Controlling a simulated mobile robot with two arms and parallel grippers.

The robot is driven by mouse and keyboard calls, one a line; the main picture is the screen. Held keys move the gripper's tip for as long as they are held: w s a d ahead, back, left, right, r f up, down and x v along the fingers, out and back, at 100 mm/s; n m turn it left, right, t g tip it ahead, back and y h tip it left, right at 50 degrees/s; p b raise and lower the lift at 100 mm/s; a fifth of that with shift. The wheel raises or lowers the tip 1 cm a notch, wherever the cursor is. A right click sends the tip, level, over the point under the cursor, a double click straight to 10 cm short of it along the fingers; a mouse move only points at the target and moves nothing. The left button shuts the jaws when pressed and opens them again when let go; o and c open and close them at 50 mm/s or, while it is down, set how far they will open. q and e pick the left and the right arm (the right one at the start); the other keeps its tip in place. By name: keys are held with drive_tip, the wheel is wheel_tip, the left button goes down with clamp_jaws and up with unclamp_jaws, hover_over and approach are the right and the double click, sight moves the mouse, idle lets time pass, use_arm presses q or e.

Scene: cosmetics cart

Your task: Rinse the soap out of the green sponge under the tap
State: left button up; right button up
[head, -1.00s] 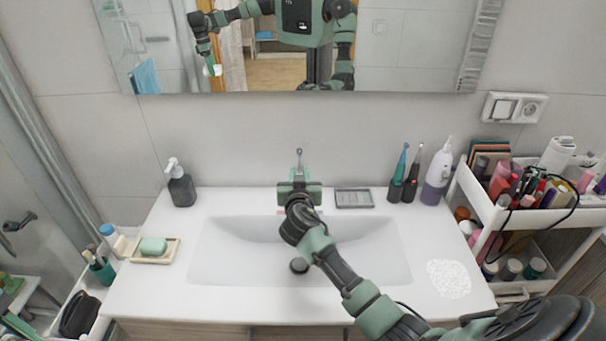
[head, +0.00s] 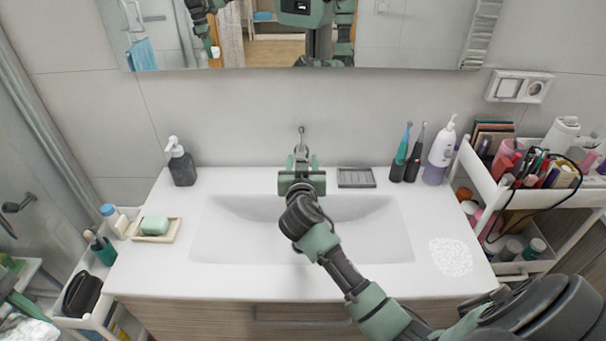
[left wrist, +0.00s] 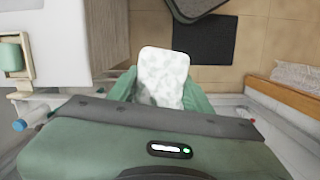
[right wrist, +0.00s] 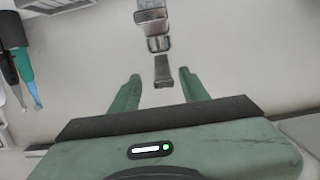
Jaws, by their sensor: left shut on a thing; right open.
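The sponge (left wrist: 163,75) is covered in white foam with faint grey-green patches, so its green barely shows. My left gripper (left wrist: 162,92) is shut on it; both are low at the left edge of the head view, where the foamy sponge (head: 32,329) is partly cut off, away from the sink. The metal tap (head: 301,138) stands behind the white basin (head: 235,240). My right gripper (head: 302,161) is open just in front of the tap. In the right wrist view, the tap (right wrist: 159,45) lies ahead, between the lines of the two fingers. No water is visible.
A green soap bar (head: 154,225) sits in a dish on the counter's left. A dark soap bottle (head: 181,166) stands behind it. A white foam patch (head: 450,257) lies on the right counter. Toothbrushes, a pump bottle (head: 440,152) and a loaded cart (head: 480,180) crowd the right.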

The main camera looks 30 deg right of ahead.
drive_tip(key=b+v, duration=0.1)
drive_tip(key=v, duration=0.5)
idle(0.5)
